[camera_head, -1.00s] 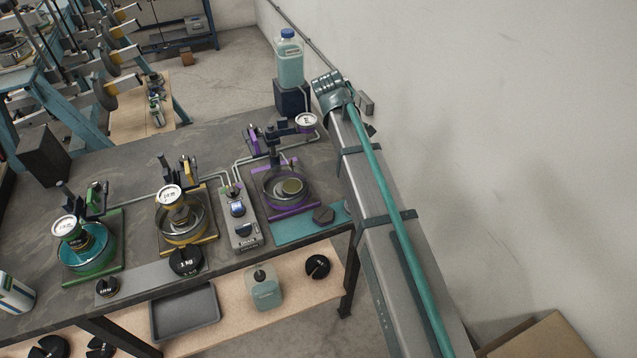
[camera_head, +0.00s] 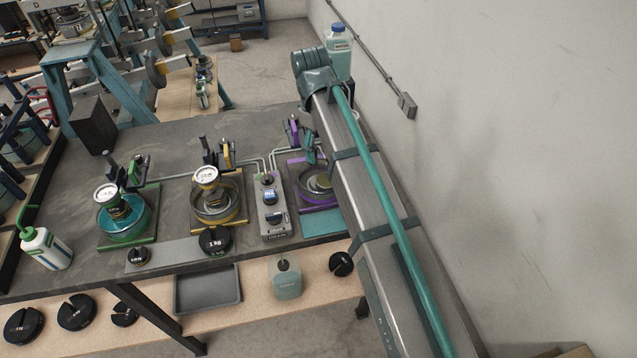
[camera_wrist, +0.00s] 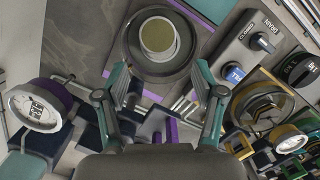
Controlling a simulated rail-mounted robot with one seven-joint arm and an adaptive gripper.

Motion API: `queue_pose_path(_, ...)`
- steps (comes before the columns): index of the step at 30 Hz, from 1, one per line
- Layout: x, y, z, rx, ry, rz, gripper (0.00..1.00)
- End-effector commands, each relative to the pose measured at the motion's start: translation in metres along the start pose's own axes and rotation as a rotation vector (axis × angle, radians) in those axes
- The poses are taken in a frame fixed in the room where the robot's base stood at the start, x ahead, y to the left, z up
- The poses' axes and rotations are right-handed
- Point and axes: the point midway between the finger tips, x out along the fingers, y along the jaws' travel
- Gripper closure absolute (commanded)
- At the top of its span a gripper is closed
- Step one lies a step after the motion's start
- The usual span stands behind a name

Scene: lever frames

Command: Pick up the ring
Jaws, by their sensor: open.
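In the wrist view, a pale ring (camera_wrist: 143,38) surrounds an olive disc (camera_wrist: 158,38) inside a round dark dish (camera_wrist: 160,73). I take this to be the task's ring. My gripper (camera_wrist: 162,82) is open and empty, its two teal fingers spread on either side of the dish's near edge in the picture. I cannot tell its height above the dish. In the head view, the purple-framed dish (camera_head: 312,187) is partly hidden behind my arm. My gripper is mostly hidden there too.
A dial gauge (camera_wrist: 38,108) is left of my fingers. The drain box (camera_wrist: 248,48) with knobs and a yellow-framed cell (camera_wrist: 262,104) are to the right. In the head view, a green-framed cell (camera_head: 124,222) stands further left, and a wall is close on the right.

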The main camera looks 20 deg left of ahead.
Motion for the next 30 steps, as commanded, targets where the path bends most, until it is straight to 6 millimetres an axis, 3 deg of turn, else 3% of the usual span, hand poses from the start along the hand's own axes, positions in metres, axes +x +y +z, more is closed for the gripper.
queue_pose_path(10, 0.042, 0.000, 0.001, 0.001, -0.002, 0.000, 0.31)
queue_pose_path(20, 0.062, 0.001, 0.001, 0.001, -0.002, 0.000, 0.31)
queue_pose_path(30, 0.097, 0.002, -0.001, 0.001, -0.001, 0.001, 0.31)
